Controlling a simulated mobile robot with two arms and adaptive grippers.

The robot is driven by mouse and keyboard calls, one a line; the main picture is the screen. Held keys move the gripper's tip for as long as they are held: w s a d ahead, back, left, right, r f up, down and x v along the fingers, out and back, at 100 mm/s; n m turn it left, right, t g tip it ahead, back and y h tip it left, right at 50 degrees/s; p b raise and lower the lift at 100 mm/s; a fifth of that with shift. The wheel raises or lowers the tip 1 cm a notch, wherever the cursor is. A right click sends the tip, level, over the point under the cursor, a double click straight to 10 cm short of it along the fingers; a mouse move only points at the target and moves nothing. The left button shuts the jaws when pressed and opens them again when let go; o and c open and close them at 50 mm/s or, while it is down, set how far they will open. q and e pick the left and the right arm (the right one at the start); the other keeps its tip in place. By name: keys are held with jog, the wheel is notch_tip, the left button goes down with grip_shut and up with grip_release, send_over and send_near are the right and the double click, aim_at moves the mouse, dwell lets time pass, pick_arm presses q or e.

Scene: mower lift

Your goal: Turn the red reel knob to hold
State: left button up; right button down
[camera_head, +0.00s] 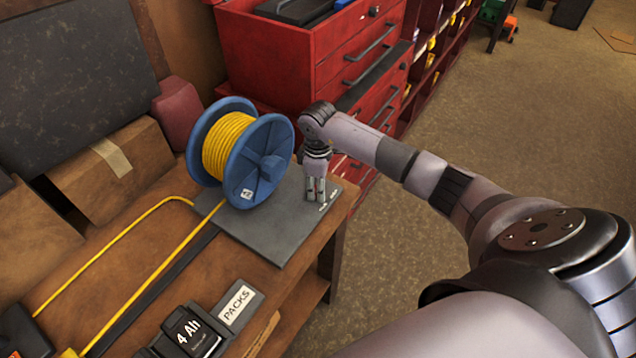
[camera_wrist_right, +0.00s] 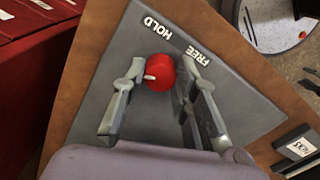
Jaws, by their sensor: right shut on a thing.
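The red reel knob (camera_wrist_right: 163,72) shows in the right wrist view on a grey plate (camera_wrist_right: 152,118), with a white pointer at its left side. The words HOLD (camera_wrist_right: 158,28) and FREE (camera_wrist_right: 201,57) are printed beside it; the pointer lines up with neither word. My right gripper (camera_head: 316,192) points down at the plate's right end in the head view and hides the knob there. Its fingers are shut on the knob from both sides. The blue reel (camera_head: 262,165) with yellow line stands upright on the same plate, left of my gripper. My left gripper is out of view.
A red drawer cabinet (camera_head: 300,60) stands behind the bench. A PACKS holder (camera_head: 238,304) and a 4 Ah battery (camera_head: 190,330) are at the near bench edge. Yellow line runs left from the reel. Open floor (camera_head: 480,140) lies to the right.

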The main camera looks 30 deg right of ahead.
jog(key=shift+r+m+p, duration=0.1)
jog(key=shift+m+p, duration=0.3)
jog(key=shift+m, duration=0.6)
jog(key=shift+w, duration=0.1)
jog(key=c, duration=1.3)
grip_release()
notch_tip(320, 180, up, 12)
jog(key=shift+f, duration=0.1)
